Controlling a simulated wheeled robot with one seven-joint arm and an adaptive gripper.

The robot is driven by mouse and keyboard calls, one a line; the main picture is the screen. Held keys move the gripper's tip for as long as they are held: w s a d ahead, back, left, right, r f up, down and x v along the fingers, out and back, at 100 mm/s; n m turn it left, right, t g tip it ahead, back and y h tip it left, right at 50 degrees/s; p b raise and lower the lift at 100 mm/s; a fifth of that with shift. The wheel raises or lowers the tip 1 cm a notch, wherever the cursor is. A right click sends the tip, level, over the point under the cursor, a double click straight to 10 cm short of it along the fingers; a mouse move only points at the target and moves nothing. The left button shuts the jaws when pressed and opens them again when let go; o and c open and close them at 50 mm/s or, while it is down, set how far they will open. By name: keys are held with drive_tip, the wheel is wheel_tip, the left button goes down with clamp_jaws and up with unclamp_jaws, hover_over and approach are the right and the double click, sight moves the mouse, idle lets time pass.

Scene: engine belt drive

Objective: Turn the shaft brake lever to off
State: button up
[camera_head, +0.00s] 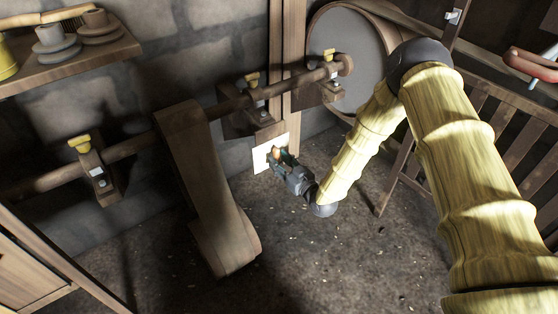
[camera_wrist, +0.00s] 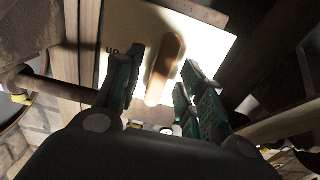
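The shaft brake lever (camera_wrist: 165,70) is a rounded wooden handle on a white plate (camera_wrist: 205,42). In the wrist view it leans slightly, its top toward the right. Upside-down lettering that seems to read "on" shows at the plate's left; no "off" lettering is visible. My gripper (camera_wrist: 163,58) is open, with one green-padded finger on each side of the lever. Gaps show beside the lever; I cannot tell whether either finger touches it. In the head view, my gripper (camera_head: 280,158) is at the plate (camera_head: 262,156), largely covering the lever.
A long wooden shaft (camera_head: 130,148) with yellow-topped bearing blocks runs above the plate along the stone wall. A large round wheel (camera_head: 345,50) is behind my arm. Open floor (camera_head: 330,265) lies below.

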drive_tip(key=v, duration=1.1)
